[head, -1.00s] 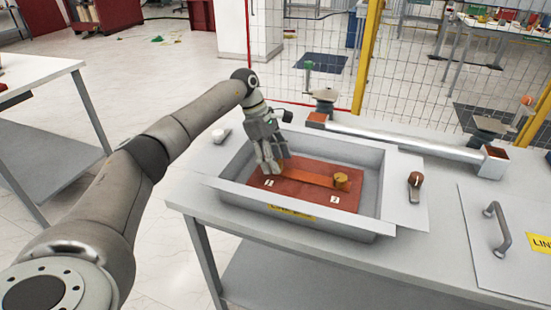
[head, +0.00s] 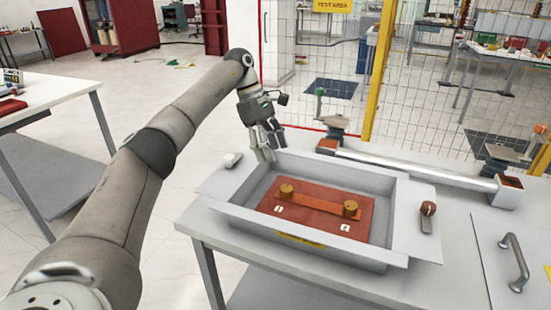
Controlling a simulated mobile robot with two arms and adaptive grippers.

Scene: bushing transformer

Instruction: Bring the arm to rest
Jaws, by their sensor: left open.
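My left arm reaches in from the left, and my left gripper (head: 266,153) hangs above the back left rim of a grey metal tray (head: 229,211). The gripper is open, with nothing seen between its fingers. In the tray lies a red-brown board (head: 302,228) with a copper-coloured bar (head: 318,205) between two brass pieces. The left brass piece (head: 287,192) sits near label 1 and the right one (head: 351,209) near label 2. The gripper is apart from both. My right gripper is not in view.
The tray stands on a grey table (head: 456,259). A silver bar (head: 420,171) runs behind, before a mesh fence with a yellow post (head: 377,75). A metal handle (head: 515,262) is at right.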

